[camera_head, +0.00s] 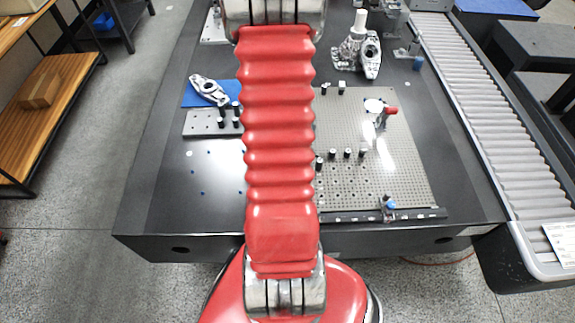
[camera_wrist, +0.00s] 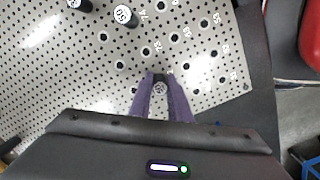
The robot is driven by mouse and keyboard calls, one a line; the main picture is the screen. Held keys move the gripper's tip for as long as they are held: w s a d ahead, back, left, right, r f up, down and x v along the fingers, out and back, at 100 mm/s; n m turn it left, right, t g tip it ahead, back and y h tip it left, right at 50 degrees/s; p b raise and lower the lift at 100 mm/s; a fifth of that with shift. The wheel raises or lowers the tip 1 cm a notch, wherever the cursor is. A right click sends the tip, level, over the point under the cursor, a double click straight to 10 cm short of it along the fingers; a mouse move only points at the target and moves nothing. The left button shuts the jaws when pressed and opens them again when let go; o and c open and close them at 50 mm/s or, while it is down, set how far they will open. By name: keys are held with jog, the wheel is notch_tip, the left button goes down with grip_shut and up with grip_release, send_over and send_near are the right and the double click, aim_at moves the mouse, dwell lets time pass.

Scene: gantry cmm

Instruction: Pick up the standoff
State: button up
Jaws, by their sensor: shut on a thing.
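In the wrist view, my gripper (camera_wrist: 160,88) has two purple fingers closed on a small standoff (camera_wrist: 159,88). Only its pale, marked round top and a little dark side show between the fingertips. It is over the perforated plate (camera_wrist: 215,60), near the plate's corner; I cannot tell whether it touches the plate. Two more black standoffs with white numbered tops stand at the upper edge, one marked 50 (camera_wrist: 123,15) and another (camera_wrist: 80,4) to its left. In the head view, my red arm hides the gripper and the held standoff.
In the head view, several black standoffs (camera_head: 348,153) stand on the perforated plate (camera_head: 400,170). A grey block (camera_head: 200,124) and blue mat (camera_head: 192,97) lie left of my arm. A roller conveyor (camera_head: 490,120) runs along the right. A metal casting (camera_head: 357,50) stands at the back.

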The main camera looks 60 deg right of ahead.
jog(key=shift+r, duration=0.15)
grip_shut()
notch_tip(320, 180, up, 10)
jog(key=shift+f, duration=0.1)
dwell(0.4)
jog(key=shift+s, duration=0.1)
dwell(0.5)
